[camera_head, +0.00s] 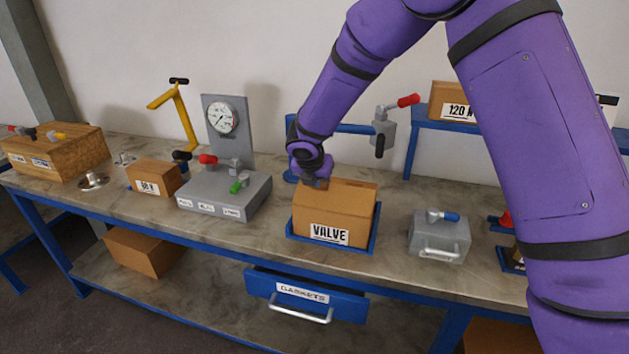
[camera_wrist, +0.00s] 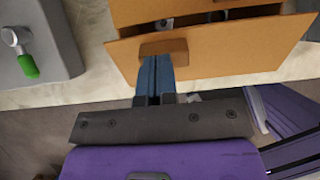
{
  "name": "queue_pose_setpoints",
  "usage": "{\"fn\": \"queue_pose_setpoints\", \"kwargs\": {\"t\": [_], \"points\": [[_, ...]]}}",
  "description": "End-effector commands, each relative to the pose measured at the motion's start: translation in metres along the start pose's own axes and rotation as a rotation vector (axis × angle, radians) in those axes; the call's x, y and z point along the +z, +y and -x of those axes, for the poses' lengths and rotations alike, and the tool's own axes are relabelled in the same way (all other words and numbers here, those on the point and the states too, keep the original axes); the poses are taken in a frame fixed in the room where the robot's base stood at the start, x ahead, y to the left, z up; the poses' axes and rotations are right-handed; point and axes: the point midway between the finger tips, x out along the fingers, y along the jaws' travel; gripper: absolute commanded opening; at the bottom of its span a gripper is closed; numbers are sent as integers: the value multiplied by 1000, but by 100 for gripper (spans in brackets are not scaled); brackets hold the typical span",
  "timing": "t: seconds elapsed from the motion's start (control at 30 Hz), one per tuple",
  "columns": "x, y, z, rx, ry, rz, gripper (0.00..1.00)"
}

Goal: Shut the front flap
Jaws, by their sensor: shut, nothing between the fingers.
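The cardboard box marked VALVE (camera_head: 330,222) sits in a shallow blue tray (camera_head: 352,250) on the bench. In the wrist view its front flap (camera_wrist: 225,55) stands partly open. A dark gap behind the flap's upper edge shows small metal parts inside. A darker brown tab (camera_wrist: 163,48) sits on the flap at its left part. My gripper (camera_head: 316,184) is at the top left of the box, fingers shut and empty. In the wrist view the fingertips (camera_wrist: 156,62) end right at the tab; I cannot tell whether they touch it.
A grey fixture with red and green handles (camera_head: 225,197) stands left of the box. A grey metal case (camera_head: 438,238) stands to the right. Behind is a blue post with a red-handled valve (camera_head: 384,124).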

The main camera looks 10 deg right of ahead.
Motion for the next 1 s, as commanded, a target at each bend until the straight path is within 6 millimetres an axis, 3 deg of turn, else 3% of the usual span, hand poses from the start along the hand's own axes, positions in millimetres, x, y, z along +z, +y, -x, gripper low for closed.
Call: {"fn": "queue_pose_setpoints", "kwargs": {"t": [0.67, 1.0], "points": [[15, -1, -31, -1, 410, -2, 0], [16, 0, -40, -3, 412, 2, 0]]}}
